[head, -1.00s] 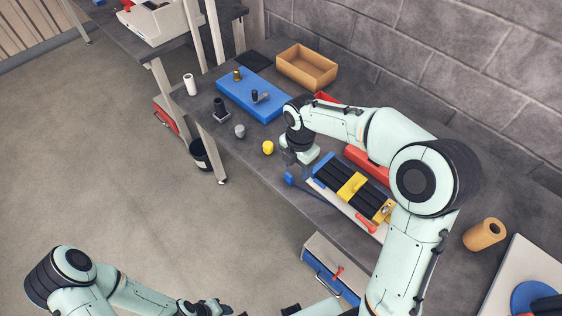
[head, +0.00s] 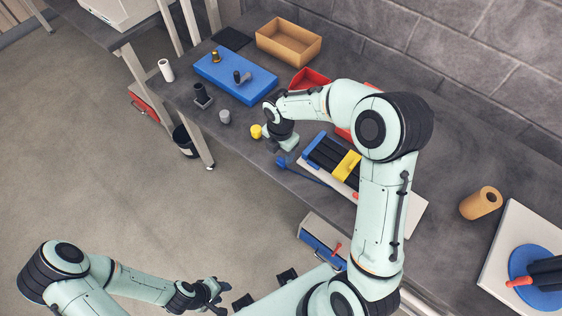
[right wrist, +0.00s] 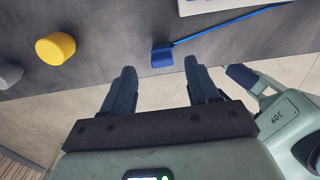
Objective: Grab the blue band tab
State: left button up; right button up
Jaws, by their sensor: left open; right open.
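The blue band tab (head: 281,161) is a small blue block at the end of a thin blue band, near the front edge of the dark bench. The band runs from the tab toward the strip rack (head: 339,156), which has black strips, a blue end and a yellow crosspiece. My right gripper (right wrist: 160,66) is open and empty. In the right wrist view the tab (right wrist: 162,56) appears just beyond and between its fingertips; I cannot tell the remaining distance. In the head view the right gripper is beside the tab. My left gripper (head: 218,292) is open and empty, away from the bench.
A yellow cylinder (head: 256,131) and a grey one (head: 224,117) stand left of the right gripper. A blue board (head: 235,77), a tan tray (head: 289,42) and a red bin (head: 308,79) are behind.

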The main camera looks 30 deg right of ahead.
aim_at(281, 159)
notch_tip(281, 159, down, 4)
jog(key=shift+s+f, duration=0.1)
jog(key=shift+f, duration=0.05)
jog(key=c, duration=1.1)
grip_shut()
